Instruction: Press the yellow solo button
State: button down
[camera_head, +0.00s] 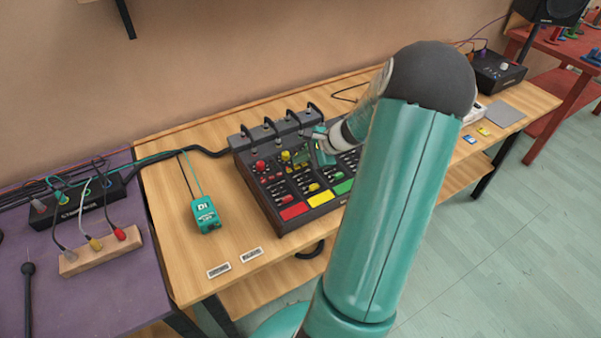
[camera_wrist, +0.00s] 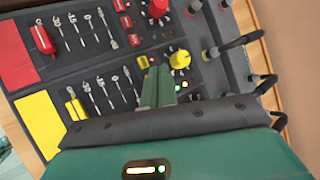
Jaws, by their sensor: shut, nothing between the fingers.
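A dark mixing console (camera_head: 262,203) lies on the wooden table, its columns marked by colour. The yellow column has a large yellow pad (camera_head: 319,199) at its front edge and a round yellow knob (camera_head: 285,156) toward the back. In the wrist view the yellow pad (camera_wrist: 41,121) is at lower left and the yellow knob (camera_wrist: 181,66) is right of my fingertips. My gripper (camera_head: 323,154) is shut and empty over the console. In the wrist view its fingers (camera_wrist: 158,76) point at the small controls beside the yellow knob. No label reading solo is legible, and contact cannot be told.
A red pad (camera_head: 294,211) and a green pad (camera_head: 343,187) flank the yellow one. Cables plug into the console's back edge. A teal DI box (camera_head: 206,215) stands left on the table. A purple table (camera_head: 105,288) adjoins at far left.

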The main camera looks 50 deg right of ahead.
jog(key=shift+r, duration=0.1)
jog(key=shift+r, duration=2.9)
